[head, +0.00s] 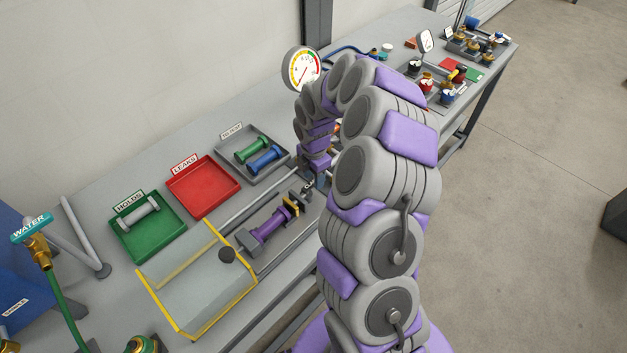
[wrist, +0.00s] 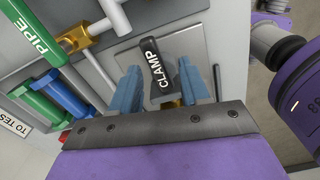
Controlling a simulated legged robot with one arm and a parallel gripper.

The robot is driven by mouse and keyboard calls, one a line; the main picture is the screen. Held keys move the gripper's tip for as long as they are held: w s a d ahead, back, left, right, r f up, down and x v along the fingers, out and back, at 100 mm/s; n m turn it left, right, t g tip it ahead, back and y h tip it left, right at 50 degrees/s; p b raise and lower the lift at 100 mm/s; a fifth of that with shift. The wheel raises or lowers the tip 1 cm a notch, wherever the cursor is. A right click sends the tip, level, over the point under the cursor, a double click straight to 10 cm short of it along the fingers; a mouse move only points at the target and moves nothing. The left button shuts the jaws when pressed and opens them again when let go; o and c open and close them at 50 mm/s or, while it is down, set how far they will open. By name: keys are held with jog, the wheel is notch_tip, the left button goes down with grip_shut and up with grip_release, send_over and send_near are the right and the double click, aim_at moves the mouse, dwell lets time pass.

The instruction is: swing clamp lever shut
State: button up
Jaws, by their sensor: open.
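The clamp lever (wrist: 155,60), a black handle marked CLAMP in white, shows at the middle of the wrist view. It stands in front of a grey metal plate (wrist: 193,45), with a brass part at its lower end. My gripper (wrist: 157,78) is open, with one blue finger on each side of the lever. I cannot tell whether either finger touches it. In the head view my own arm hides the lever and most of the gripper. A purple spool piece (head: 268,229) lies in the fixture near the arm's end.
A clear guard with yellow edges (head: 183,322) stands left of the fixture. Green (head: 160,242), red (head: 205,190) and grey (head: 280,168) trays line the bench's back. A round gauge (head: 301,67) stands behind my arm. A green PIPE handle (wrist: 55,40) is left of the lever.

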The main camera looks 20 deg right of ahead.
jog(key=shift+f, duration=0.95)
grip_shut()
